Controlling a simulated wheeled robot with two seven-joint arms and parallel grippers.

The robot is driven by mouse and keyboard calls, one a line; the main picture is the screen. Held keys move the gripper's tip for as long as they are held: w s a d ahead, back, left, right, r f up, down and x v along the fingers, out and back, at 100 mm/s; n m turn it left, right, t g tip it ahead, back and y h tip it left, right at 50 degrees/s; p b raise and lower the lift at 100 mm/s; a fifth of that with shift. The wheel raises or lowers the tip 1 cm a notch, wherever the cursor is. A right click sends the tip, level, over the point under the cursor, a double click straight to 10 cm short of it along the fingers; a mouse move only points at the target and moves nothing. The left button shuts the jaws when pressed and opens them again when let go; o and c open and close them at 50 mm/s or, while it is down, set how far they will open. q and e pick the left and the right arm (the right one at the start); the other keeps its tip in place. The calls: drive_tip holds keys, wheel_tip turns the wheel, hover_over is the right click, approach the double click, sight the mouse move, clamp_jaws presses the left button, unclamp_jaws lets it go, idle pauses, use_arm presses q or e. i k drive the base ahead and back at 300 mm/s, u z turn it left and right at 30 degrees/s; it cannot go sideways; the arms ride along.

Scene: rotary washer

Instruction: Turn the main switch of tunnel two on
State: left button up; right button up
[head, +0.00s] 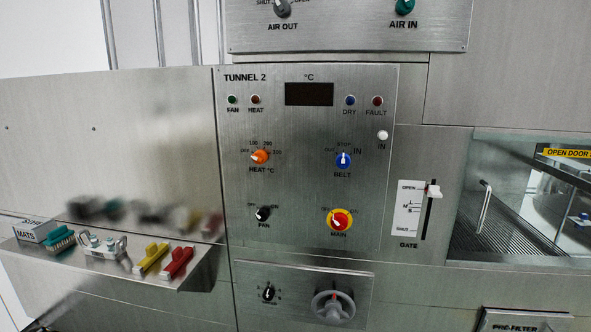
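The tunnel two panel (290,190) is a steel plate labelled TUNNEL 2 in the middle of the head view. Its main switch (340,220) is a red and yellow rotary knob at the panel's lower right, labelled MAIN below. Small OFF and ON marks stand above it to the left and right. Its exact pointing direction is too small to tell. The dark temperature display (309,94) shows no readable digits. Neither of my grippers is in view, and nothing covers the switch.
The orange heat knob (260,157), blue belt knob (343,160) and black fan knob (263,214) sit near the switch. A grey handwheel (334,308) juts out below. A gate lever (433,190) is to the right. A shelf (190,283) with brushes and clips projects at left.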

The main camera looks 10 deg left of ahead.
sight(339, 222)
drive_tip(key=z, duration=0.4)
drive_tip(key=k, duration=1.1)
drive_tip(key=z, duration=1.35)
drive_tip(key=i, duration=0.9)
drive_tip(key=u, duration=0.6)
drive_tip(key=i, duration=0.65)
drive_tip(key=u, duration=0.5)
